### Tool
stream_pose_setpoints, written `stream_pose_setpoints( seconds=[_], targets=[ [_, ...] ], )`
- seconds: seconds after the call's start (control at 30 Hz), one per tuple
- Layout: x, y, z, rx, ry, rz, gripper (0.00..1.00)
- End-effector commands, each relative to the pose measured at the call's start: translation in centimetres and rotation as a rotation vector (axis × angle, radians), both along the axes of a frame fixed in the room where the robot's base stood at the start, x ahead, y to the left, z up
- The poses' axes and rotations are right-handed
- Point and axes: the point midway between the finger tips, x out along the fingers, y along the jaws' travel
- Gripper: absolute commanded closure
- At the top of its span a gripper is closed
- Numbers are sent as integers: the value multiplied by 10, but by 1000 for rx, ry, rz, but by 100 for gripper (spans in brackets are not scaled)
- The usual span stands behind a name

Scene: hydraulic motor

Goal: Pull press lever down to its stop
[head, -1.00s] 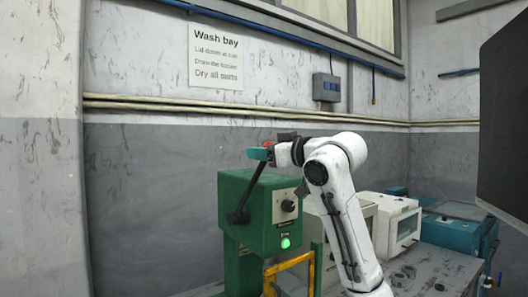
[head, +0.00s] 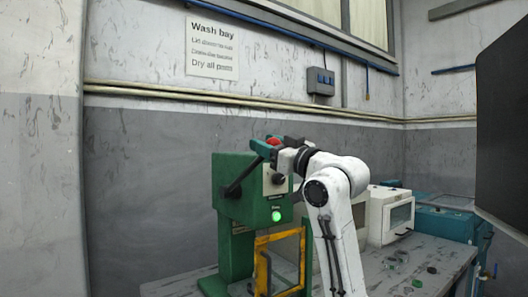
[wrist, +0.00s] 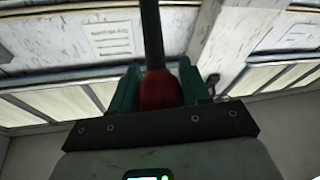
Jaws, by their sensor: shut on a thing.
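The green press (head: 224,172) stands left of my arm in the head view. Its black press lever (head: 243,179) slopes up to the right from a pivot on the press's side and ends in a red knob (head: 273,141). My gripper (head: 267,149) has its teal fingers closed on the knob, above the press's top front. In the wrist view the red knob (wrist: 160,90) sits between both fingers, with the dark lever rod (wrist: 152,35) running up from it. Part of the knob is hidden by the fingers.
A lit green lamp (head: 277,216) and a dark dial are on the press front. A yellow guard frame (head: 262,240) stands below. White and teal machines (head: 392,214) and small parts are on the bench to the right. A dark panel (head: 505,120) fills the right edge.

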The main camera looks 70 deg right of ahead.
Motion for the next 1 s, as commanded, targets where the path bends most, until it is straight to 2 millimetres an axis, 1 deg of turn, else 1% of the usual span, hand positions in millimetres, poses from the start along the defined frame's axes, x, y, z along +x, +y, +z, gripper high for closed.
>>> stream_pose_setpoints(
  seconds=[0.03,0.4,0.77,1.0],
  targets=[
    [-3,2,-19,-12,-26,2,100],
    [-25,16,-73,-128,-213,2,100],
    [-36,22,-127,-236,-392,1,100],
    [-39,23,-156,-243,-397,-1,100]
  ],
)
